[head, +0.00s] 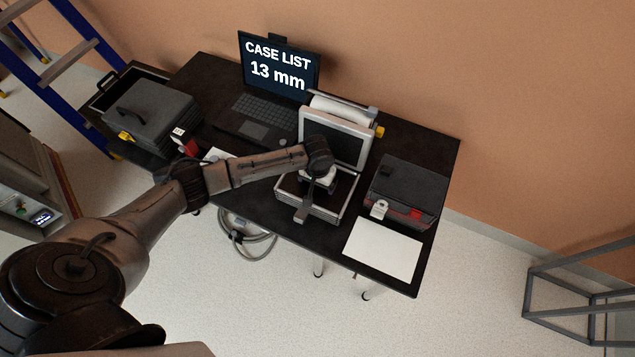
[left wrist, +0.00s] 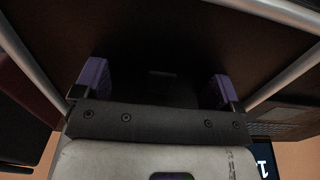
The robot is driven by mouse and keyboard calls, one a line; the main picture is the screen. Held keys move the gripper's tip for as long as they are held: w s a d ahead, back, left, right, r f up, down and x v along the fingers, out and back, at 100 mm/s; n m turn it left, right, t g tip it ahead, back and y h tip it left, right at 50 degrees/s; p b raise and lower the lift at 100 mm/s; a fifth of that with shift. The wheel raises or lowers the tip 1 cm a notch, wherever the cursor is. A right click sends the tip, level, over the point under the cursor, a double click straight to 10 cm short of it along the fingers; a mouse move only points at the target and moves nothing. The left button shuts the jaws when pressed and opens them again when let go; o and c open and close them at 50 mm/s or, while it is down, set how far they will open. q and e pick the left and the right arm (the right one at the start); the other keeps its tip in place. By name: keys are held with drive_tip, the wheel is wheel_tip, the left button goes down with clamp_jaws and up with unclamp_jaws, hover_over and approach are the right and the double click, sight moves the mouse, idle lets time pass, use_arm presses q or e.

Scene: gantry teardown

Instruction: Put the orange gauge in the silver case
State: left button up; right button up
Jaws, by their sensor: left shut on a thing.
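The silver case (head: 325,216) stands open on the black table, its lid (head: 346,149) raised at the back. My left gripper (head: 322,182) reaches down over the case's open base, and my wrist partly covers it. In the left wrist view, the purple-padded fingers of my left gripper (left wrist: 158,88) stand apart with a dark area between them, and pale case edges run along both sides. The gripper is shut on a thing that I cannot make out. I see no orange gauge in either view. My right gripper is not in view.
A laptop (head: 262,105) reading "CASE LIST 13 mm" stands behind left. A dark case with a red latch (head: 408,188) and a white sheet (head: 382,249) lie right. Another dark case (head: 150,112) is left. A white roll (head: 338,108) lies behind the lid.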

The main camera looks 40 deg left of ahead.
use_arm(q)
drive_tip(key=shift+f, duration=0.1)
drive_tip(key=o, duration=0.8)
drive_tip(key=shift+c, duration=0.2)
